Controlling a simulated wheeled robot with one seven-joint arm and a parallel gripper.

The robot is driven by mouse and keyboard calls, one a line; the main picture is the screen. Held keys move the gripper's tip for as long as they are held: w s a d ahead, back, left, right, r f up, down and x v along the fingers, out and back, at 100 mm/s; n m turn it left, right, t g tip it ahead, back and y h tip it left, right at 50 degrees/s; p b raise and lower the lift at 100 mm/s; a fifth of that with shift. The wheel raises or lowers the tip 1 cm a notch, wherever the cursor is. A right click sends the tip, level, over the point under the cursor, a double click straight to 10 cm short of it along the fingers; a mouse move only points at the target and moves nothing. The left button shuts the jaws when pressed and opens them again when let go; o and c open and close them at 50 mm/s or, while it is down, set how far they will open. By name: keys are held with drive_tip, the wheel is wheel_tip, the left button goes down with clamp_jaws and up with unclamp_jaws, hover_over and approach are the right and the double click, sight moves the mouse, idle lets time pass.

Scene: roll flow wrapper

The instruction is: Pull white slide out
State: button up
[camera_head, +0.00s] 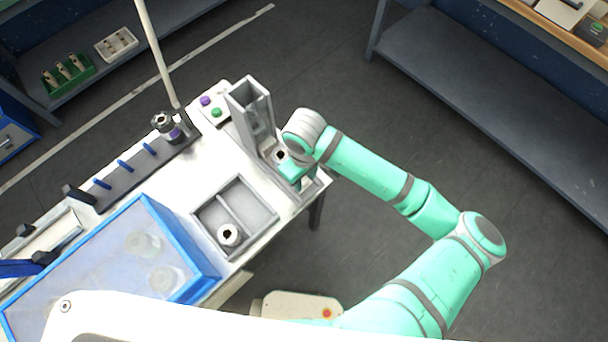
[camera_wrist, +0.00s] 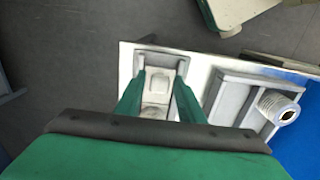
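The white slide (camera_wrist: 158,82) lies in a grey channel at the table's edge, below my gripper in the wrist view. In the head view, the grey channel (camera_head: 312,188) runs from the foot of a tall grey chute (camera_head: 250,110), and my arm hides most of the slide. My gripper (camera_wrist: 159,74) points down over the channel, its two green fingers apart on either side of the slide. I see no clear grip on it. In the head view my gripper (camera_head: 293,174) is just in front of the chute, beside a white roll (camera_head: 281,155).
A grey two-part tray (camera_head: 262,190) holds a white roll (camera_head: 229,234). A blue-framed clear cover (camera_head: 115,262) stands at the lower left. A control box (camera_head: 212,105) with purple and green buttons is behind the chute. The floor right of the table is clear.

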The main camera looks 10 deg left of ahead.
drive_tip(key=shift+o, duration=0.4)
drive_tip(key=shift+a, duration=0.1)
drive_tip(key=shift+r, duration=0.3)
wheel_tip(320, 180, up, 10)
idle(0.5)
